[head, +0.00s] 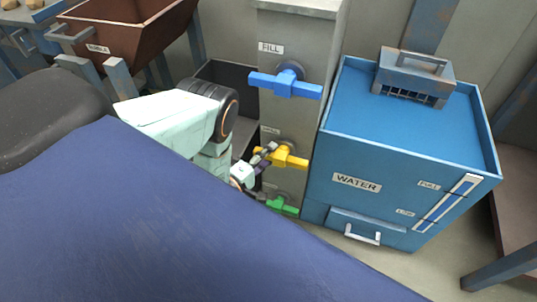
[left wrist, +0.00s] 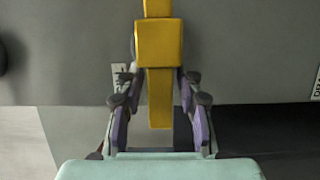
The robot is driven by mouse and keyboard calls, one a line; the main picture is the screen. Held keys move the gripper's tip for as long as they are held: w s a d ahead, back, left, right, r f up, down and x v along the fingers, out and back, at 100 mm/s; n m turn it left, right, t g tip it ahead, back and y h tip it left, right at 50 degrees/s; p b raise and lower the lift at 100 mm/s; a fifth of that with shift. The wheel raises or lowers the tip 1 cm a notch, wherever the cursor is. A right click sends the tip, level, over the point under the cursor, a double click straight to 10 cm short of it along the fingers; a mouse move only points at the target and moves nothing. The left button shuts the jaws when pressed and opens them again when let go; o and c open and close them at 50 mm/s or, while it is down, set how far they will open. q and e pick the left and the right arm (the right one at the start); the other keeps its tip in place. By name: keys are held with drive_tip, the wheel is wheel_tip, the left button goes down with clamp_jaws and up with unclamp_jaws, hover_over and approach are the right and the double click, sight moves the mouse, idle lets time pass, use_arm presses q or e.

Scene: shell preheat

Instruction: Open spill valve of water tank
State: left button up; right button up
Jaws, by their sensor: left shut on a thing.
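A grey column carries a yellow valve handle (head: 285,157), which lies roughly level across the column's front. My left gripper (head: 262,160) comes in from the left and is shut on the left arm of this handle. In the left wrist view the yellow handle (left wrist: 159,95) runs down between the two fingers of my left gripper (left wrist: 159,115). The blue water tank (head: 345,150) marked WATER stands right of the column. My right gripper is out of view.
A blue valve handle (head: 286,84) labelled FILL sits above the yellow one, and a green handle (head: 283,206) sits below. A rusty hopper (head: 125,35) stands at the back left. The tank's side is close to the handles' right ends.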

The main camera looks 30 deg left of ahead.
sight(286, 143)
use_arm(q)
clamp_jaws()
drive_tip(key=r+m+g+p, duration=0.1)
drive_tip(key=m+p, duration=0.2)
drive_tip(key=shift+d+r, duration=0.1)
drive_tip(key=shift+r, duration=0.1)
drive_tip(key=shift+d+r+m+g+y+p, duration=0.2)
drive_tip(key=shift+r+m+g+y+p, duration=0.3)
drive_tip(key=shift+m+p, duration=0.6)
drive_tip(key=m+p, duration=0.1)
drive_tip(key=m+g+y+p, duration=0.1)
drive_tip(key=shift+w+d+r+m, duration=0.1)
drive_tip(key=shift+d+r+m, duration=0.2)
drive_tip(key=shift+d, duration=0.1)
drive_tip(key=m, duration=0.1)
drive_tip(key=y+p, duration=0.1)
drive_tip(key=d+m+g, duration=0.1)
drive_tip(key=shift+w+r+m+y+p, duration=0.15)
drive_tip(key=shift+r+m+y+p, duration=0.15)
drive_tip(key=shift+y+p, duration=0.1)
drive_tip(key=shift+w+d+m+g+y, duration=0.1)
drive_tip(key=shift+d+m+g+y, duration=0.15)
drive_tip(key=shift+m+y, duration=0.4)
drive_tip(key=shift+d+m+g+y, duration=0.15)
drive_tip(key=shift+d+m+y, duration=0.2)
drive_tip(key=shift+m, duration=0.5)
